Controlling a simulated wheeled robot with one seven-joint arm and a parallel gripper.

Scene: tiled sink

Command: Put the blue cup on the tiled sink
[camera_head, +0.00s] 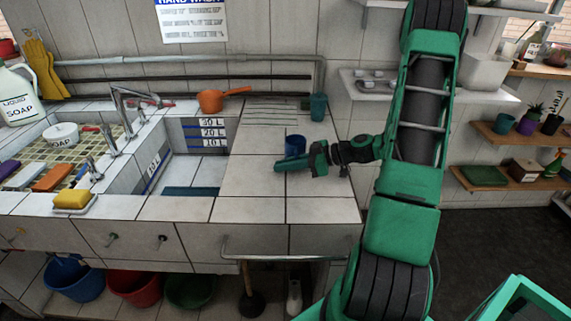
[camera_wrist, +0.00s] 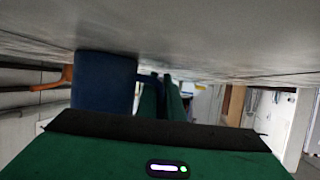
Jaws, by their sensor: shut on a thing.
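The blue cup (camera_head: 295,144) is over the right-hand tiled top of the tiled sink (camera_head: 247,178), partly hidden behind my gripper (camera_head: 284,166). In the wrist view, which looks upside down, the dark blue cup (camera_wrist: 103,82) has its base against or very near the grey tile surface (camera_wrist: 200,35); I cannot tell whether it touches. The cup looks upright. My gripper (camera_wrist: 163,88) is shut on the cup, with its green fingers at the handle side.
A teal cup (camera_head: 318,107) stands at the back right of the tiled top. An orange pot (camera_head: 211,101) sits behind the basin. A faucet (camera_head: 130,100), yellow sponge (camera_head: 72,198) and soap bottle (camera_head: 20,95) are at left. Tiles left and front of my gripper are clear.

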